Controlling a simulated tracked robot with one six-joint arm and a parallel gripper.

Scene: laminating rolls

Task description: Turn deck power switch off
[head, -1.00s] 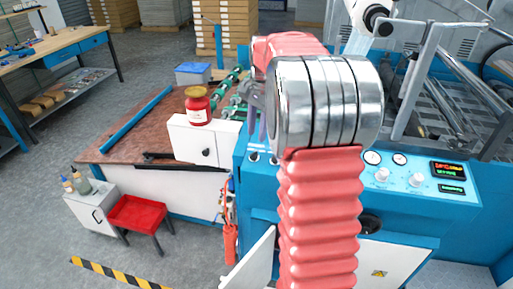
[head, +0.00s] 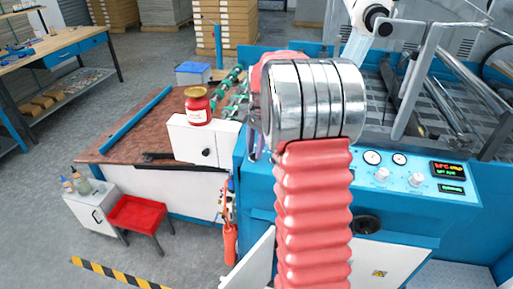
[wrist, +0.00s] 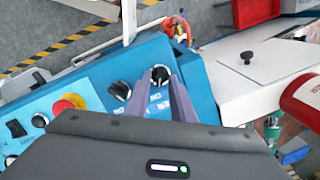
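My gripper (wrist: 163,80) is low over the blue control panel (wrist: 92,72) in the wrist view, its two grey-purple fingers apart with blue panel and white lettering showing between them. A black rotary switch (wrist: 160,74) sits at the fingertips, roughly between them; I cannot tell whether they touch it. A second black rotary switch (wrist: 120,90) is just left of the fingers. Which one is the deck power switch cannot be read. In the head view my arm hides most of the gripper and this part of the panel.
A red emergency button (wrist: 68,106) and a black rocker switch (wrist: 17,128) lie further left on the panel. A red jar (head: 197,108) stands on the white cabinet (head: 206,142) beside the machine. Gauges and displays (head: 448,170) are on the panel's right.

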